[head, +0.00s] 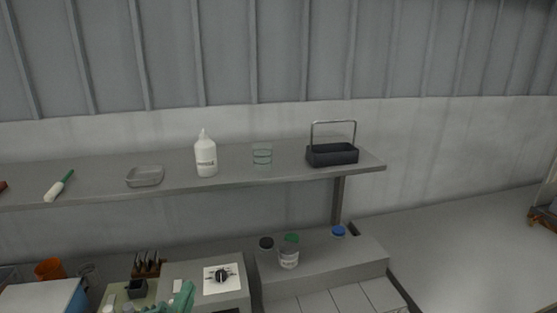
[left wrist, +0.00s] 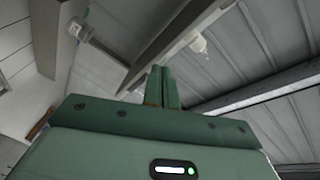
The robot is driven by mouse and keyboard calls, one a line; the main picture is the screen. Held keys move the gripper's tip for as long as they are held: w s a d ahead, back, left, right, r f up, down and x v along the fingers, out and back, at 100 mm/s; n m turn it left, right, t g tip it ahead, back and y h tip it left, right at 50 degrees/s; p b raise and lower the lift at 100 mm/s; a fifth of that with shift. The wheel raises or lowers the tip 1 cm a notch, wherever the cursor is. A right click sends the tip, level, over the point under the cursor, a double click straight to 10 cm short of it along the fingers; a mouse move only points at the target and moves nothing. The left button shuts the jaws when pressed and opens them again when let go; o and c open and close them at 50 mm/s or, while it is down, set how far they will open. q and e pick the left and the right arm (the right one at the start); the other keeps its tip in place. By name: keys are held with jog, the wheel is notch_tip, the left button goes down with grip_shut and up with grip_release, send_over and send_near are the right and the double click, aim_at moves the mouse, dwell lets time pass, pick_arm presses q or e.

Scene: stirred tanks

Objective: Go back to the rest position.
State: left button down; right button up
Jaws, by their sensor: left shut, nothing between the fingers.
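My left gripper (head: 183,290) shows at the bottom edge of the head view, green, in front of the bench and left of the dial panel. In the left wrist view its two green fingers (left wrist: 162,88) stand side by side, pressed together with nothing between them. My right gripper is in neither view.
A grey shelf (head: 230,177) above holds a white bottle (head: 205,157), a glass beaker (head: 262,155), a shallow dish (head: 145,176) and a black carrier (head: 332,154). Below are a dial panel (head: 222,279) and a lidded jar (head: 289,257).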

pick_arm(q)
jog(key=s+a+f+n+g+y, duration=0.55)
jog(key=s+a+f+g, duration=0.45)
jog(key=s+a+f, duration=0.4)
jog(key=s+d+f+g+h+b, duration=0.1)
jog(key=s+d+f+b, duration=0.1)
jog(key=f, duration=0.9)
jog(key=s+d+f+g+h+b, duration=0.1)
jog(key=s+d+f+g+b, duration=0.15)
jog(key=f, duration=0.85)
jog(key=s+d+f+h+b, duration=0.1)
jog(key=s+f+b, duration=0.15)
jog(key=f, duration=0.85)
jog(key=s+f+n+g+h+b, duration=0.2)
jog(key=s+f+n+g+b, duration=0.1)
jog(key=s+f, duration=1.6)
jog(key=shift+s+f+b, duration=0.25)
jog(key=shift+f+b, duration=0.35)
jog(key=shift+b, duration=0.05)
jog(key=shift+n, duration=0.25)
